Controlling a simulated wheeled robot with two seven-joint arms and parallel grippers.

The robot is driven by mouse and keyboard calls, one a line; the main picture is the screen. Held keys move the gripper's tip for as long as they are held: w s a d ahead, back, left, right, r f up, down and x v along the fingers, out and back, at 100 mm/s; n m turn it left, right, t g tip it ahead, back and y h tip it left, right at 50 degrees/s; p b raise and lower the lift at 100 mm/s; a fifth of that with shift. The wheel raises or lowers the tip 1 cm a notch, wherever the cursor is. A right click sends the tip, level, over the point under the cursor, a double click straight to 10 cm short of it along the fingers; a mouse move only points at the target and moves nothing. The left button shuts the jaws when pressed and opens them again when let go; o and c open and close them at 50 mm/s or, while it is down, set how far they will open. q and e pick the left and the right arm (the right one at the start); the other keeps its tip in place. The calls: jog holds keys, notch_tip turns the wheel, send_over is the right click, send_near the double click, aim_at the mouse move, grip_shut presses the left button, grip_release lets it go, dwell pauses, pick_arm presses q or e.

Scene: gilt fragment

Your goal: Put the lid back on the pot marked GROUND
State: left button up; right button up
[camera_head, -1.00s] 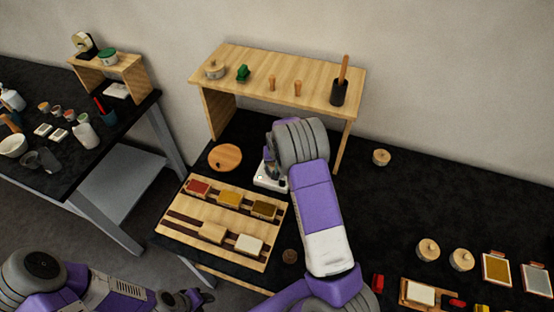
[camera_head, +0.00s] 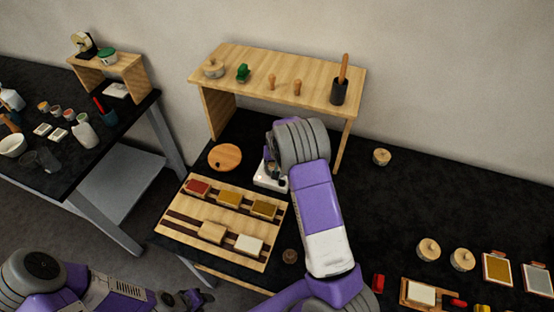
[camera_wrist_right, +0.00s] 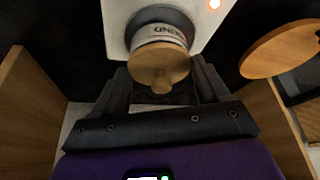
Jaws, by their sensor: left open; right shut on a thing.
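The pot (camera_wrist_right: 158,32) stands on a white device in the right wrist view, with part of its upside-down label, reading like "UND", showing. The wooden lid (camera_wrist_right: 158,62) with its small knob lies over the pot's mouth in that view. I cannot tell whether it is fully seated. My right gripper (camera_wrist_right: 161,84) is shut on the lid, its fingers on either side of the knob. In the head view my right arm mostly hides the pot and lid. My left gripper (camera_head: 199,299) is open and empty at the bottom, away from the pot.
The white device (camera_head: 268,178) sits behind a wooden tray (camera_head: 190,233) of colour blocks. A round wooden board (camera_head: 232,153) lies to its left. A wooden shelf (camera_head: 300,82) stands over the back. Several lidded pots (camera_head: 428,250) and frames are at the right.

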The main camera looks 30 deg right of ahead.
jog(key=shift+f+b, duration=0.2)
jog(key=shift+b, duration=0.25)
dwell(1.1)
dwell(0.4)
jog(key=o, duration=1)
jog(key=shift+r, duration=0.1)
jog(key=shift+r+p, duration=2.2)
jog(key=shift+r, duration=1.3)
grip_shut()
